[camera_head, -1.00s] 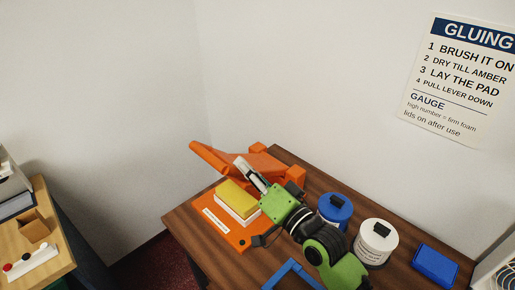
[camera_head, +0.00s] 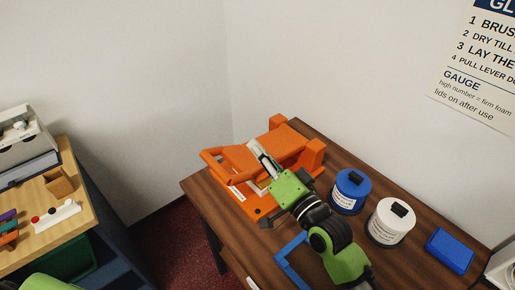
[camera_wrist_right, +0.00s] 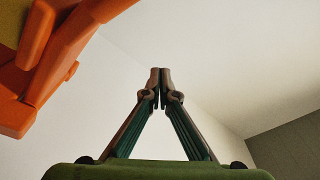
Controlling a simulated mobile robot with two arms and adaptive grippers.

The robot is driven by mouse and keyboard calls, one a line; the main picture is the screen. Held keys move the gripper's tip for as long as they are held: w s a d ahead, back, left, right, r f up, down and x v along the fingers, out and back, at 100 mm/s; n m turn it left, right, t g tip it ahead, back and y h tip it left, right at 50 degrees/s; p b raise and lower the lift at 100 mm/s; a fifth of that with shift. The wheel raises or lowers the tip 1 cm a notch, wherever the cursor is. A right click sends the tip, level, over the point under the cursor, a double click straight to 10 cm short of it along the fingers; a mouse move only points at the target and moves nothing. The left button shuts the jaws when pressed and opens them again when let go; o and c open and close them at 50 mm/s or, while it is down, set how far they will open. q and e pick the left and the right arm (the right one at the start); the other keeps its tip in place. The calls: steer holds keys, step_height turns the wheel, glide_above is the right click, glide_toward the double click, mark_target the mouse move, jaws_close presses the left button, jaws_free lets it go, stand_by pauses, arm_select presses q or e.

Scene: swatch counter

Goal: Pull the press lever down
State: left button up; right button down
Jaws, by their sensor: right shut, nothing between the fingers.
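The orange press (camera_head: 312,152) stands on the dark wooden table. The pad under the plate is mostly hidden. My right gripper (camera_head: 256,147) is shut and empty, its fingers over the top plate; I cannot tell whether they touch it. In the right wrist view the fingertips (camera_wrist_right: 160,73) meet, and an orange part of the press (camera_wrist_right: 45,65) fills the upper left, apart from them. My left gripper is out of view.
To the right on the table are a blue jar (camera_head: 350,192), a white jar (camera_head: 390,222) and a blue block (camera_head: 449,251). A blue frame (camera_head: 285,262) lies near the front edge. A light wooden counter (camera_head: 75,230) with small items stands at left.

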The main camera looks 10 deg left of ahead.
steer(key=s+d+r, duration=0.2)
steer(key=s+d, duration=0.2)
steer(key=d, duration=0.4)
steer(key=shift+s, duration=0.3)
steer(key=shift+r, duration=0.1)
